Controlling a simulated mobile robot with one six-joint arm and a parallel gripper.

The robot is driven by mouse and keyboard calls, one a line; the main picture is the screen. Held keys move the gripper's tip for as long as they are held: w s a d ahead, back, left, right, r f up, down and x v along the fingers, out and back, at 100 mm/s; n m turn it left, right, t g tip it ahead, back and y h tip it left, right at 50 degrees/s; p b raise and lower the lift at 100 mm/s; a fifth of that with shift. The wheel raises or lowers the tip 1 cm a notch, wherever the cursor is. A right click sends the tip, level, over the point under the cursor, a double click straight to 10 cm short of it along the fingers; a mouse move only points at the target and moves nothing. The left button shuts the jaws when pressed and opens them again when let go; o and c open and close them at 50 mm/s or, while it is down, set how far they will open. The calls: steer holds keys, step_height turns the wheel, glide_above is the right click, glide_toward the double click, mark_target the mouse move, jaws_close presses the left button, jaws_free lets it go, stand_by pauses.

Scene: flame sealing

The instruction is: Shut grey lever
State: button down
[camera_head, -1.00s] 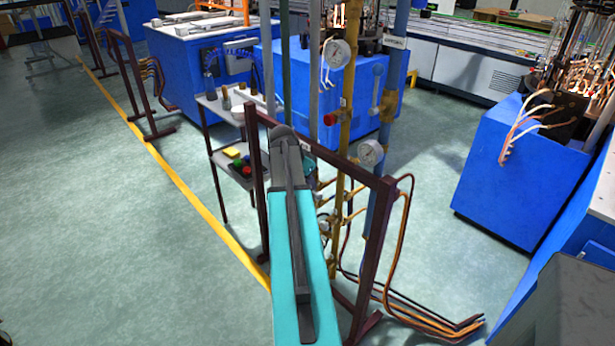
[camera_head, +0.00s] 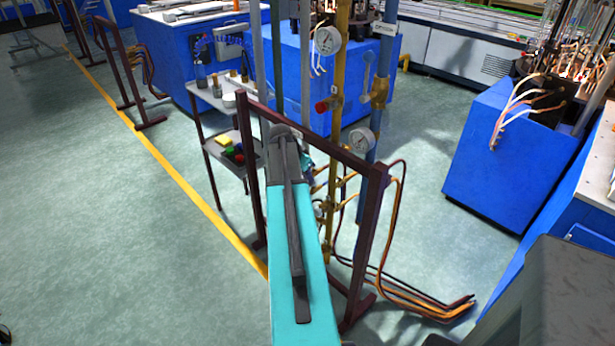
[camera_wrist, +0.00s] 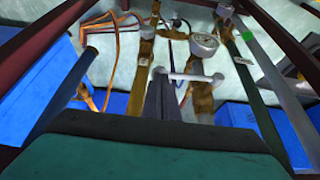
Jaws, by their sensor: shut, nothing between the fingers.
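In the wrist view a light grey lever (camera_wrist: 190,76) lies nearly level across the picture, with a rounded knob at each end. It sits in front of the pipes. My gripper (camera_wrist: 163,88) is shut and empty, its dark fingers pointing up the picture. Their tips overlap the left part of the lever in this view; I cannot tell whether they touch it.
A dark red frame (camera_head: 310,130) stands around the pipes. A yellow pipe (camera_head: 340,75), pressure gauges (camera_head: 327,40) and a red knob (camera_head: 322,106) are close by. A small shelf cart (camera_head: 205,100) stands to the left. Floor left of the yellow line is clear.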

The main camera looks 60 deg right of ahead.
steer(key=shift+s+f+b, duration=0.2)
steer(key=shift+f+b, duration=0.25)
steer(key=shift+f, duration=0.05)
steer(key=shift+s+f+b, duration=0.2)
steer(key=shift+f+b, duration=0.2)
steer(key=shift+f, duration=0.1)
steer(key=shift+a+f, duration=0.1)
steer(key=s+v, duration=0.2)
steer(key=v, duration=1.2)
steer(key=shift+w+a+r, duration=0.15)
steer(key=shift+w+r, duration=0.3)
steer(key=shift+w, duration=0.05)
